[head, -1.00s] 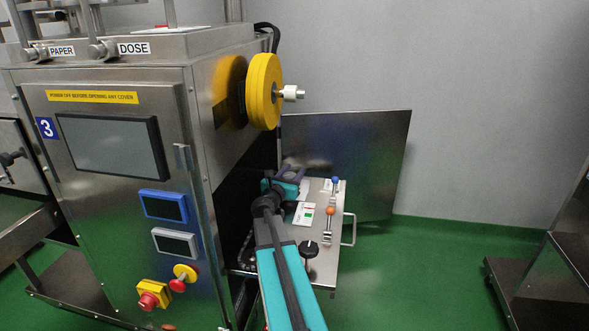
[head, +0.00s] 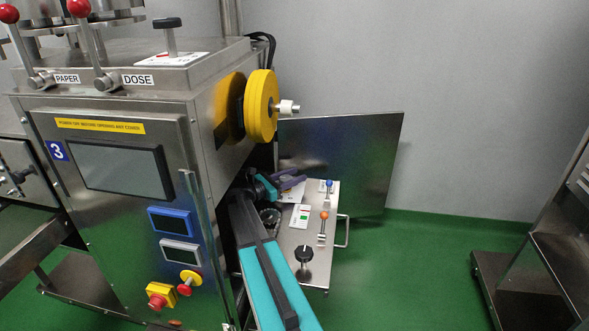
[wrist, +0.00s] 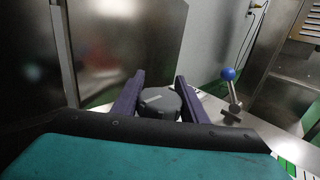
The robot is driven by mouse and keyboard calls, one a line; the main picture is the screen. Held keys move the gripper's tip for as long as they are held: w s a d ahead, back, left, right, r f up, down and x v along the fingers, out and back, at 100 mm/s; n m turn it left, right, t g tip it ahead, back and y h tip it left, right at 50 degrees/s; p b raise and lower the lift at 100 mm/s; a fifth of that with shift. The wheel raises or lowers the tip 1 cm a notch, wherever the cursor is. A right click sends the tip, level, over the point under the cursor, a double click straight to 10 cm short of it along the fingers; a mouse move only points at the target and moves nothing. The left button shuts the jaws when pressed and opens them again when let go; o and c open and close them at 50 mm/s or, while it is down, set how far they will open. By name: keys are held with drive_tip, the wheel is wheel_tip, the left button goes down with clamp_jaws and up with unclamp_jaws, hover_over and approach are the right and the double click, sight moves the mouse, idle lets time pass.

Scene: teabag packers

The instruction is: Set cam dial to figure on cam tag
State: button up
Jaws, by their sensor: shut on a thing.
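My gripper (wrist: 160,86) has its two purple fingers on either side of a dark round dial (wrist: 158,103), in the middle of the wrist view, and is shut on it. A pale line marks the dial's top face; no figures are legible there. In the head view my gripper (head: 292,182) is at the back left of the low steel panel (head: 318,272), and the held dial is hidden or too small to make out. A white card with green and red marks (head: 302,215) lies on the panel; its print is unreadable, and I cannot tell which label is the cam tag.
A blue-knobbed lever (head: 329,184) stands just right of my gripper, with an orange-knobbed lever (head: 323,216) and a black knob (head: 304,254) nearer. A steel door (head: 345,160) stands behind. The yellow reel (head: 261,105) overhangs to the left.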

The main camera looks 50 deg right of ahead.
drive_tip(key=shift+s+a+r+m+g+y+p, duration=0.1)
drive_tip(key=shift+m+g+y+p, duration=0.25)
drive_tip(key=shift+m+g+p, duration=0.55)
drive_tip(key=shift+s+a+r+m+g+y+p, duration=0.1)
drive_tip(key=shift+m+g+y+p, duration=0.35)
drive_tip(key=shift+g+p, duration=0.7)
drive_tip(key=shift+s+f+m+g+y+p, duration=0.15)
drive_tip(key=shift+m+g+y+p, duration=0.15)
drive_tip(key=shift+m+g+p, duration=0.25)
drive_tip(key=shift+s+f+m+g+y+p, duration=0.1)
drive_tip(key=shift+m+g+y+p, duration=0.2)
drive_tip(key=shift+g, duration=0.4)
drive_tip(key=shift+s+a+f+m+g+y+b, duration=0.15)
drive_tip(key=shift+m+g+y+b, duration=0.25)
drive_tip(key=shift+m+g+y, duration=0.2)
drive_tip(key=shift+s+a+m+g+y+b, duration=0.15)
drive_tip(key=shift+m+g+y+b, duration=0.2)
drive_tip(key=shift+m+g+y, duration=0.25)
drive_tip(key=shift+s+a+m+g+y+b, duration=0.25)
drive_tip(key=shift+m+g+y+b, duration=0.35)
drive_tip(key=shift+g+y+b, duration=0.15)
drive_tip(key=shift+r, duration=0.2)
drive_tip(key=o, duration=1)
drive_tip(key=shift+o, duration=0.2)
drive_tip(key=shift+s, duration=0.1)
